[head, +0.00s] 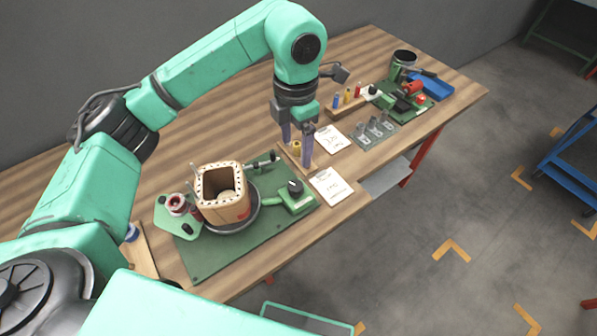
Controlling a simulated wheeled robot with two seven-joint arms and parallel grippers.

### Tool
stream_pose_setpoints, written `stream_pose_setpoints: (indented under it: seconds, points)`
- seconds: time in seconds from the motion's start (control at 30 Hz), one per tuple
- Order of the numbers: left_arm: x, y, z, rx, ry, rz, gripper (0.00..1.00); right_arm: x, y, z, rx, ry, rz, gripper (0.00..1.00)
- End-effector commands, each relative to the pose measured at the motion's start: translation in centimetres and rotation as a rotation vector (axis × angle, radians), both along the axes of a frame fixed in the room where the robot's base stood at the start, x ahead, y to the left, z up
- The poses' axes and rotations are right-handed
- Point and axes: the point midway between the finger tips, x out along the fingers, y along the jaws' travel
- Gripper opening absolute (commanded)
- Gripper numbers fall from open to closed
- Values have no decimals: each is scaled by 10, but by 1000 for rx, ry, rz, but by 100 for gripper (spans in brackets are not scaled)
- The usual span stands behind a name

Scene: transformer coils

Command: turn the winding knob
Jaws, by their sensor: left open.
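A tan, roughly square coil former (222,195) stands on a dark round turntable (237,222) on the same plate. My left gripper (297,153) points down, open, with its purple fingers apart. It is behind the knob in the picture and apart from it. A small yellow piece (296,148) shows between the fingers; whether it lies behind or between them I cannot tell. My right gripper is out of view.
A red spool (177,204) stands left of the coil former. White cards (330,187) lie right of the knob. Metal brackets (375,128), a green fixture with red parts (408,98), a blue tray (432,86) and a dark can (404,58) are farther back.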

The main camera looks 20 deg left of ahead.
Motion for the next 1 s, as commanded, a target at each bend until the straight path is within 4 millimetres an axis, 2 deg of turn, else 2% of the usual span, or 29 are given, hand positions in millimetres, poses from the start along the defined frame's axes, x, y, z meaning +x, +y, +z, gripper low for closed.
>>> stream_pose_setpoints:
  seconds: [0.17, 0.5, 0.67, 0.9, 0.93, 1.0]
  points:
    - [-2, 0, -32, -3, 9, -3, 80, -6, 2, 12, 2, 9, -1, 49]
    - [-2, -2, -118, -7, 7, -5, 80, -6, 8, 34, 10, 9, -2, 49]
    - [-1, -1, -137, -8, 3, -6, 80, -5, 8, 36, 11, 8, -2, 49]
    - [-1, -2, -140, -8, 2, -6, 80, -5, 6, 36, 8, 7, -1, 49]
    - [-1, -2, -140, -8, 2, -6, 72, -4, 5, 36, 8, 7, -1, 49]
    - [-1, -2, -140, -8, 2, -6, 45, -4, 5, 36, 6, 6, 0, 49]
